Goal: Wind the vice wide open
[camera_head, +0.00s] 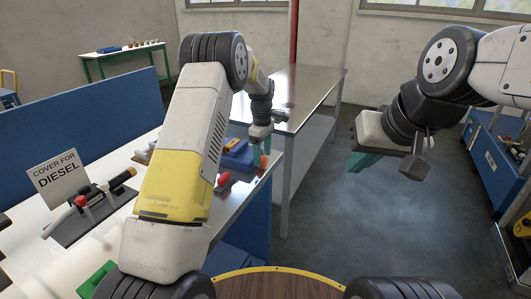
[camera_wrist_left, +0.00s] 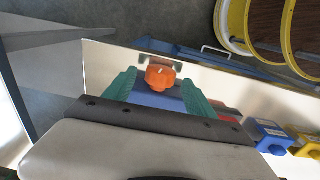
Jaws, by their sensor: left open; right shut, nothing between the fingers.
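A blue vice (camera_head: 236,155) sits on the white bench near its right edge, partly hidden by my left arm. Its orange knob (camera_head: 264,161) shows at the right end, beneath my left gripper (camera_head: 258,148). In the left wrist view the orange knob (camera_wrist_left: 160,76) lies between the spread green fingers of my left gripper (camera_wrist_left: 159,88), with a gap on both sides. The blue vice body (camera_wrist_left: 157,100) shows behind the wrist housing; its jaws are hidden. My right gripper (camera_head: 364,160) is shut and empty, in the air over the floor at the right.
A red object (camera_head: 222,181) lies on the white bench (camera_head: 240,200) near the vice. A metal table (camera_head: 300,92) stands beyond, and a blue cabinet (camera_head: 490,160) at the far right. Open floor lies between.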

